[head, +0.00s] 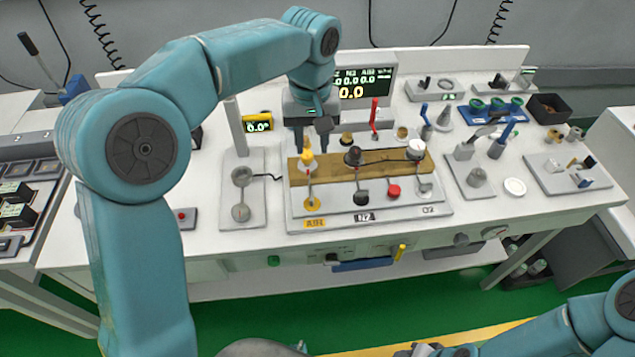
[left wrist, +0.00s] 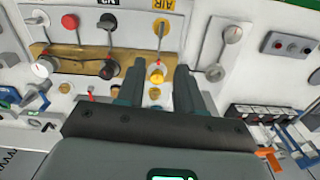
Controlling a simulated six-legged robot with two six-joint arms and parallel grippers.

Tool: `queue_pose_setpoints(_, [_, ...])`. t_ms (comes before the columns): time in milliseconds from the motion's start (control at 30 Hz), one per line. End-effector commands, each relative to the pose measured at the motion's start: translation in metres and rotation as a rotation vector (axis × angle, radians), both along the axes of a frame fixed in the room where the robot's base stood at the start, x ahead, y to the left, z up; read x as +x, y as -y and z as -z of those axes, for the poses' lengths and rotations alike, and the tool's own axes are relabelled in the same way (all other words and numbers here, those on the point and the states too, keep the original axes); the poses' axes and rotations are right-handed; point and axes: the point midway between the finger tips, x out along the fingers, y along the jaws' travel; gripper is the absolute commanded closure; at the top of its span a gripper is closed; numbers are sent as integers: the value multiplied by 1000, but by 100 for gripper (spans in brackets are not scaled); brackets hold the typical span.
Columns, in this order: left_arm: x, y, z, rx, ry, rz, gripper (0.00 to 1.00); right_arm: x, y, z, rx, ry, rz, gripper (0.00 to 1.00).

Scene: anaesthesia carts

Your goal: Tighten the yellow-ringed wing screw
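A yellow-ringed knob with a pale top (head: 307,159), which looks like the yellow-ringed wing screw, stands on the left part of a brass bar (head: 333,167), above the AIR label. It also shows in the left wrist view (left wrist: 157,74), in line with the gap between my fingers. My left gripper (head: 312,138) is open, pointing down just behind and above the knob. Its two fingers also show in the left wrist view (left wrist: 159,88), apart, with nothing held between them. Whether a finger touches the knob I cannot tell. My right arm enters at the lower right; its gripper is not clearly shown.
A black knob (head: 353,155) and a white knob (head: 416,149) stand farther right on the bar. A red-handled lever (head: 374,116) rises behind it. A grey plate with a post (head: 238,215) lies to the left. A display (head: 357,84) stands behind.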

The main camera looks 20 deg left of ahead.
Motion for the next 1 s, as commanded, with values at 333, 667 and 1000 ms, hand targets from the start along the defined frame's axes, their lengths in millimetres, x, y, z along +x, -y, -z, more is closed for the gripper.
queue_pose_setpoints(333, [-9, -1, 56, 1, -6, 1, 64, 0, 0, 1, 0, 0, 0, 57])
queue_pose_setpoints(667, [-7, 1, 131, 0, -4, -1, 64, 0, 0, -4, 0, 0, 0, 57])
queue_pose_setpoints(1000, [-3, 1, 163, 0, 0, 0, 64, 0, 0, -6, 0, 0, 0, 57])
